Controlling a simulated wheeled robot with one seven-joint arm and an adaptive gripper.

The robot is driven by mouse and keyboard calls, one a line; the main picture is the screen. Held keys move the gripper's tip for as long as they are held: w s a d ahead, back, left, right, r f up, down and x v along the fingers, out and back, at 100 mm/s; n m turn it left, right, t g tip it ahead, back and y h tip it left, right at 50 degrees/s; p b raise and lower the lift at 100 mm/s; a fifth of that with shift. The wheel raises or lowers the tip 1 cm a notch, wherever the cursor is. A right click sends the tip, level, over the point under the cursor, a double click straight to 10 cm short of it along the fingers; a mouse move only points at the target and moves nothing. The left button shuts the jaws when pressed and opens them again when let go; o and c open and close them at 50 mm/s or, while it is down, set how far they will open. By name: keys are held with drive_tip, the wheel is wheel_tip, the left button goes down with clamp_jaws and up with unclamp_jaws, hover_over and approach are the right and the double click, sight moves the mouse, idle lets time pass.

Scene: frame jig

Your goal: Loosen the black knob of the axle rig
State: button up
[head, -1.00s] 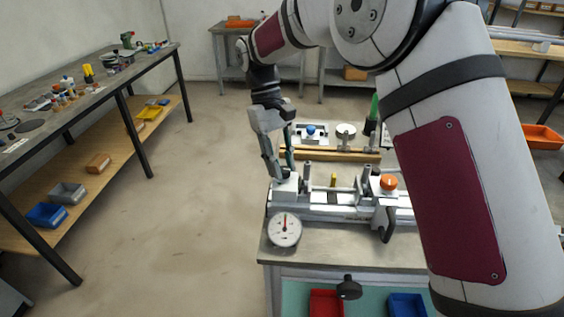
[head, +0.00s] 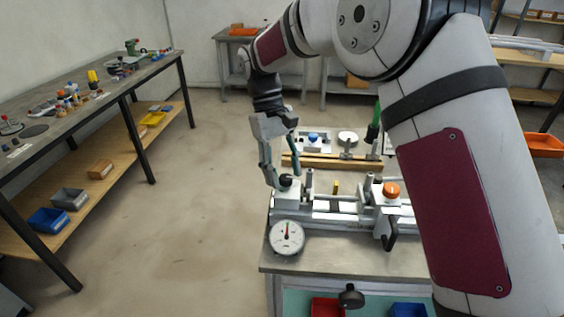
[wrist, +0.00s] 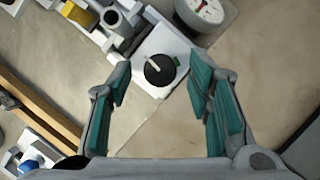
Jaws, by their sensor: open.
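The black knob (wrist: 159,70) has a pale pointer line and sits on a white block at the left end of the axle rig (head: 325,209). In the head view the knob (head: 286,181) shows as a small dark cap just below my gripper (head: 284,175). In the wrist view my gripper (wrist: 160,84) is open, with teal pads on either side of the knob and clear gaps to it. I cannot tell whether the fingertips are down at knob height. A small green mark (wrist: 177,60) shows beside the knob.
A dial gauge (head: 287,237) is at the rig's front left. An orange knob (head: 391,190) and upright posts stand along the rig. A wooden bar (head: 330,162) lies behind it. Another dark knob (head: 350,296) is on the bench front. The floor to the left is clear.

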drive_tip(key=v, duration=1.2)
drive_tip(key=shift+d, duration=0.1)
drive_tip(key=s+d+r+m+t+y+p, duration=0.1)
drive_tip(key=s+d+r+m+t, duration=0.1)
drive_tip(key=s+d+r, duration=0.45)
drive_tip(key=s+d+r+m+t+y+p, duration=0.15)
drive_tip(key=s+d+r, duration=0.25)
drive_tip(key=s+d, duration=0.4)
drive_tip(key=s+d+f+m+t, duration=0.2)
drive_tip(key=s+d, duration=0.3)
drive_tip(key=s, duration=0.4)
drive_tip(key=s+d+f+m+t, duration=0.2)
drive_tip(key=s+d+f, duration=0.3)
drive_tip(key=s, duration=0.4)
drive_tip(key=shift+s+d+f+p, duration=0.25)
drive_tip(key=shift+s+p, duration=0.1)
drive_tip(key=shift+p, duration=0.1)
